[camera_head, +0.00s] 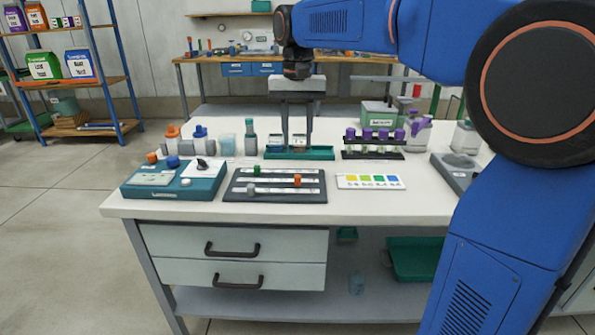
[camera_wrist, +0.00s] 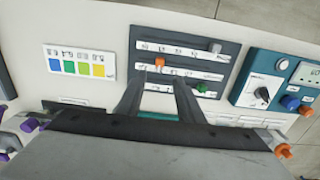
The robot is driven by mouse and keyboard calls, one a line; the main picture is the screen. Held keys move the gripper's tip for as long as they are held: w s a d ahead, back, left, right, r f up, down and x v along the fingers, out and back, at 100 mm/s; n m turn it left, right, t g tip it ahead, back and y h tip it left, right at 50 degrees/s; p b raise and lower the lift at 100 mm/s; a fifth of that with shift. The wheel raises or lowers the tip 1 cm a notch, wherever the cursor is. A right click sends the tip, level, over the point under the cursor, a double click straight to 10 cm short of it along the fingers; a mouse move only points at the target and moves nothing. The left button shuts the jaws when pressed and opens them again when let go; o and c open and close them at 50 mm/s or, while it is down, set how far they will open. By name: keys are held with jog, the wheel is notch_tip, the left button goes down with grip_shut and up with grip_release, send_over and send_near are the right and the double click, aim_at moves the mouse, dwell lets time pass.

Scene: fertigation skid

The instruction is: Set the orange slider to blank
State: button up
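The dark slider panel (camera_head: 312,195) lies flat on the white bench, with three pale labelled tracks. The orange slider (camera_head: 297,180) sits on the middle track, toward its right end. In the wrist view the orange slider (camera_wrist: 159,62) is toward the left, just beyond my fingertips. The green slider (camera_head: 257,169) is on the far track and the grey slider (camera_head: 250,189) on the near track, both toward the left. Track labels are too small to read. My gripper (camera_head: 297,143) points down, open and empty, behind the panel over a green tray. It also shows in the wrist view (camera_wrist: 158,82).
A teal device with a dial (camera_head: 175,181) stands left of the panel. A colour chart (camera_head: 370,182) lies to its right. A rack of purple-capped vials (camera_head: 372,154) and the green tray (camera_head: 325,153) stand behind. Small bottles stand at the back left. The bench front strip is clear.

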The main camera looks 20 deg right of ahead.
aim_at(298, 176)
notch_tip(298, 176, down, 10)
jog(key=shift+f, duration=0.2)
dwell(0.3)
